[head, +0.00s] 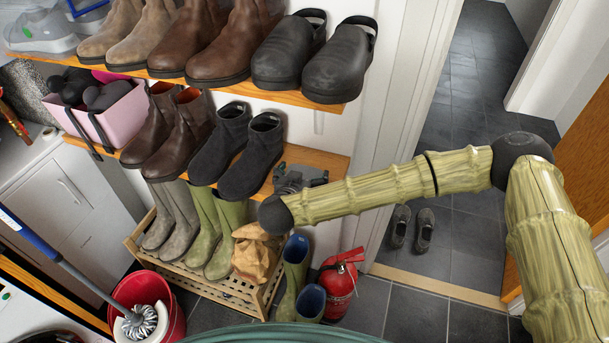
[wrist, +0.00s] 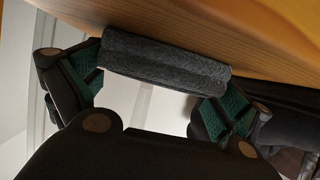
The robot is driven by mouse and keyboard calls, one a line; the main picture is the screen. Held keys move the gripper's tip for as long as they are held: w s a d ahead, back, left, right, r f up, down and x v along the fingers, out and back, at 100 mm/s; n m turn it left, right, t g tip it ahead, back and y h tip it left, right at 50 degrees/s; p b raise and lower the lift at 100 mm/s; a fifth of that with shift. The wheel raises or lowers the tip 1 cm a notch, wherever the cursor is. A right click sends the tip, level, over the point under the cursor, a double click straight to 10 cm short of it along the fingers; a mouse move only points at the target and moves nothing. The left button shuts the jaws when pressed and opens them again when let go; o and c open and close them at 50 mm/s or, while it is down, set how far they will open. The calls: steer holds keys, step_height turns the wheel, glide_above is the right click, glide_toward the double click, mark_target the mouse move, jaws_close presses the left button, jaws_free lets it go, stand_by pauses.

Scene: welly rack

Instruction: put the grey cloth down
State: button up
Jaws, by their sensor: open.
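The grey cloth (wrist: 165,62) is a dark, folded or rolled strip in the wrist view. It lies against the wooden shelf (wrist: 230,28), near its edge. My gripper (wrist: 160,84) is open around the cloth, with one green-padded finger near each end. The left end is very close to its pad; I cannot tell whether they touch. In the head view my gripper (head: 300,178) is at the right end of the middle shelf (head: 325,160), right of the black ankle boots (head: 252,155). I cannot make out the cloth clearly there.
Brown boots (head: 170,130) share the middle shelf. Clogs (head: 340,62) stand on the shelf above. Below are green wellies (head: 228,235), a brown paper bag (head: 257,252) and a red fire extinguisher (head: 340,283). A red bucket (head: 170,320) is lower left. The doorway floor is mostly clear.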

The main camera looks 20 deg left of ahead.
steer(key=shift+f+b, duration=0.35)
steer(key=shift+b, duration=0.1)
steer(key=b+v, duration=0.2)
steer(key=v, duration=0.9)
steer(key=shift+b, duration=0.35)
steer(key=shift+r, duration=0.15)
steer(key=s+d+f+n+g+y, duration=0.1)
steer(key=s+d+f+g, duration=0.1)
steer(key=s+d+f, duration=0.45)
steer(key=s+d+f+g+y, duration=0.15)
steer(key=d+f, duration=0.25)
steer(key=f, duration=0.6)
steer(key=s+d+f+n+g+y, duration=0.1)
steer(key=s+d+f+g, duration=0.3)
steer(key=f, duration=0.5)
steer(key=s+d+f+m+g+h, duration=0.1)
steer(key=s+d+g, duration=0.1)
steer(key=s+d, duration=0.3)
steer(key=s+d+f+g+h, duration=0.1)
steer(key=s+d, duration=0.3)
steer(key=d, duration=0.9)
steer(key=s+d+f+m+g+h, duration=0.1)
steer(key=s+d+f+g, duration=0.2)
steer(key=d, duration=0.6)
steer(key=s, duration=0.2)
steer(key=shift+s+d+f+m+h, duration=0.2)
steer(key=shift+s+d+m+h, duration=0.1)
steer(key=shift+d+h, duration=0.05)
steer(key=shift+c, duration=0.2)
